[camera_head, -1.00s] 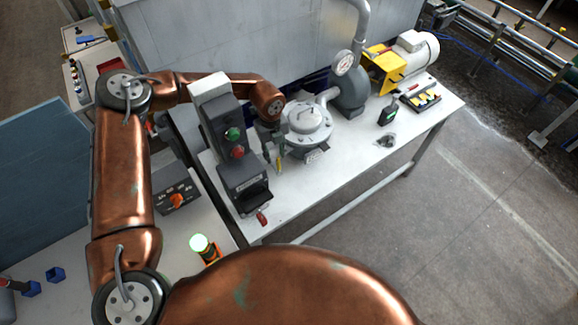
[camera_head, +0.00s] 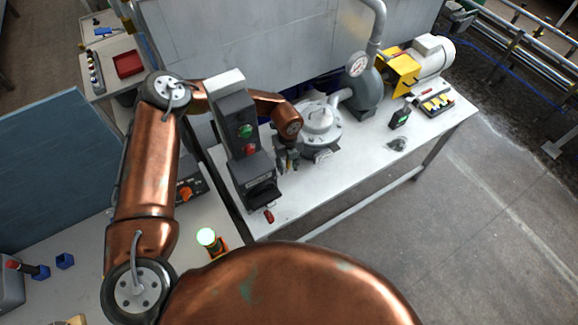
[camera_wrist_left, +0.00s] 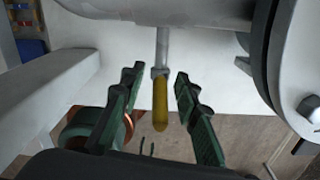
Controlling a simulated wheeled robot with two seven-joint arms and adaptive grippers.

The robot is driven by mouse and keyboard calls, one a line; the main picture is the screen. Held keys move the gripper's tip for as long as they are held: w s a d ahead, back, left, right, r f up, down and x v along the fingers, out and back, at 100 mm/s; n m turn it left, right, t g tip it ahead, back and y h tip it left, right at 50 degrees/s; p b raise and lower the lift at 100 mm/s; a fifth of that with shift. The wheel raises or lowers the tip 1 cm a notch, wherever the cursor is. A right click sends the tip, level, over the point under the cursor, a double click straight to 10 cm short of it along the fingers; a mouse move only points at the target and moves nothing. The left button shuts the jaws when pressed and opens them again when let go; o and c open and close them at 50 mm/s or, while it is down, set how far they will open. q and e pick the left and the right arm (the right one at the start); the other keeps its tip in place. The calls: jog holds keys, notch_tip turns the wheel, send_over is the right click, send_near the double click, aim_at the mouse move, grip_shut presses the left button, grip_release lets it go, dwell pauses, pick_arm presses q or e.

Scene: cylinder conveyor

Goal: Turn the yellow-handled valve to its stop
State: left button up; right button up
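The valve's yellow handle (camera_wrist_left: 160,104) hangs from a grey stem in the left wrist view. It lies between the two dark green fingers of my left gripper (camera_wrist_left: 158,100), which are open, with a gap on each side of the handle. In the head view my left gripper (camera_head: 288,160) is beside the grey round-lidded vessel (camera_head: 320,120), between it and the dark control box. The yellow handle cannot be made out in the head view. My right gripper is not in view.
A dark control box (camera_head: 238,138) with green and red buttons stands close to my left gripper. A gauge (camera_head: 358,65), a yellow-guarded motor (camera_head: 402,70) and a small green-screened device (camera_head: 400,118) stand farther right. The white table's (camera_head: 345,175) front strip is mostly clear.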

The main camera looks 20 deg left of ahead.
pick_arm(q)
jog(key=shift+c, duration=0.6)
jog(key=c, duration=0.6)
grip_shut()
jog(key=shift+s+a+r+t+h+p, duration=0.1)
jog(key=shift+s+a+t+h+p, duration=0.2)
jog(key=shift+p, duration=0.45)
jog(key=shift+t+h+p, duration=0.3)
jog(key=shift+t+h, duration=0.4)
